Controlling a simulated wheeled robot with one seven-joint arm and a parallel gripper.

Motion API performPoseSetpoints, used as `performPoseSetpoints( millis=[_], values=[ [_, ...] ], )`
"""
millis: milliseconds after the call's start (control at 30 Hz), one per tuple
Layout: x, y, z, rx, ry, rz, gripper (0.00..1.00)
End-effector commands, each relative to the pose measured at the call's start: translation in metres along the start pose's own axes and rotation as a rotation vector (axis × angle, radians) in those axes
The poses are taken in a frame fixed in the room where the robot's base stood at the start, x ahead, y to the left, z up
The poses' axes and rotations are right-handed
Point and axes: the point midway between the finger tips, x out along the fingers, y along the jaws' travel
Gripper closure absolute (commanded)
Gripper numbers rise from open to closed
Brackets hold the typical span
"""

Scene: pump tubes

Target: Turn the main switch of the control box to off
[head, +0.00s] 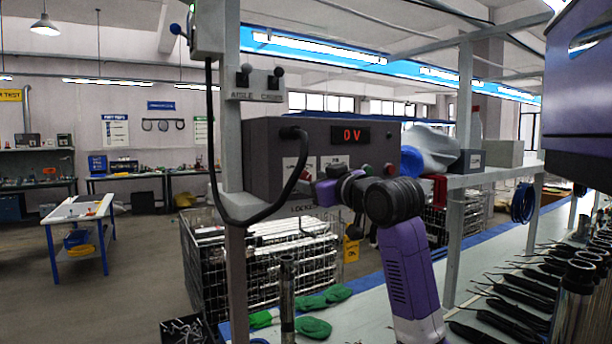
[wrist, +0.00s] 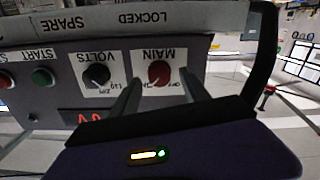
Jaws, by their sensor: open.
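The control box (head: 262,150) is a dark grey case with a red display (head: 351,134) reading 0 V. Its main switch is a red round knob (wrist: 159,72) on a white MAIN plate, upside down in the wrist view. My gripper (wrist: 160,82) is open, with one finger toward each side of the red knob; whether they touch it I cannot tell. The knob's pointer position is too small to read surely. In the head view my gripper (head: 322,190) is at the box's lower front and partly covers the panel.
A black VOLTS knob (wrist: 96,75) sits beside the MAIN plate, and a green START button (wrist: 42,77) lies beyond it. A black cable (head: 223,212) loops from the box's front. A LOCKED/SPARE label strip (wrist: 140,18) borders the panel. Green gloves (head: 314,327) lie on the bench below.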

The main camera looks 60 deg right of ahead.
Motion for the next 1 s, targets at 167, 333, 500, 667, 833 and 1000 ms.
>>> performPoseSetpoints(
  millis=[167,333,500,667,833,1000],
  values=[
    [0.020,0.001,-0.001,-0.001,-0.001,0.001,0.46],
    [0.027,0.000,-0.001,-0.001,0.001,0.001,0.46],
    [0.027,0.000,0.000,-0.001,0.001,0.001,0.46],
    [0.027,0.000,0.000,-0.001,0.001,0.001,0.70],
    [0.027,0.000,0.000,-0.001,0.001,0.001,1.00],
    [0.027,0.000,0.000,-0.006,0.001,0.001,1.00]
  ],
)
